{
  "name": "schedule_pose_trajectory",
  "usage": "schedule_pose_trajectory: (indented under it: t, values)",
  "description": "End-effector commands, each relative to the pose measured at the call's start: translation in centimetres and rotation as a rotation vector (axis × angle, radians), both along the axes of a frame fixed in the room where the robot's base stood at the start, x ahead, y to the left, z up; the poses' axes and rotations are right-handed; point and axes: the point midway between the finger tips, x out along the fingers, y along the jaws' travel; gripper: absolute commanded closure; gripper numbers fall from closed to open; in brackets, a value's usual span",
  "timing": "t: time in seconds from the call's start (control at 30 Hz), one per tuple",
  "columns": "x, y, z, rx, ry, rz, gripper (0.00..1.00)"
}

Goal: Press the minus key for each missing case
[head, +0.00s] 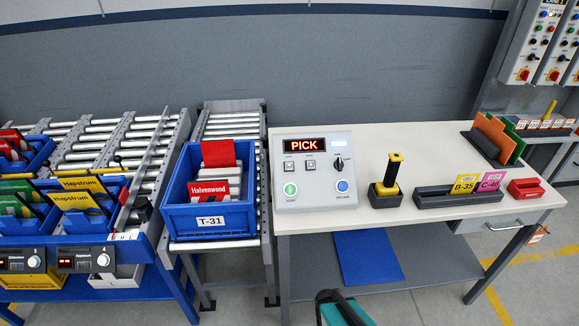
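The grey control panel (313,203) stands on the table's left end, its red display (304,146) reading PICK. Below it are two small square keys (289,166), a black knob (338,164), a green round button (290,190) and a blue one (342,186); their small labels are unreadable, so I cannot tell if one is a minus key. Small display units (83,262) with a knob sit under the left bins. The blue tote T-31 (210,221) holds grey items and a red-and-white Halvenwood case (209,190).
Blue bins (75,228) with yellow Hapstrum, green and red cases stand on the left rack. The table (390,145) carries a black-and-yellow handle in a holder (386,190), a card rack (440,197), a red block (526,188) and coloured boards (493,137).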

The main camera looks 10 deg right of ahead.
Motion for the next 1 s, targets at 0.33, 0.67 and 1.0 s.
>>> schedule_pose_trajectory:
  t: [0.33,0.67,1.0]
  values:
    - [0.0,0.0,0.0,0.0,0.0,0.0,1.0]
    - [0.0,0.0,0.0,0.0,0.0,0.0,1.0]
    - [0.0,0.0,0.0,0.0,0.0,0.0,1.0]
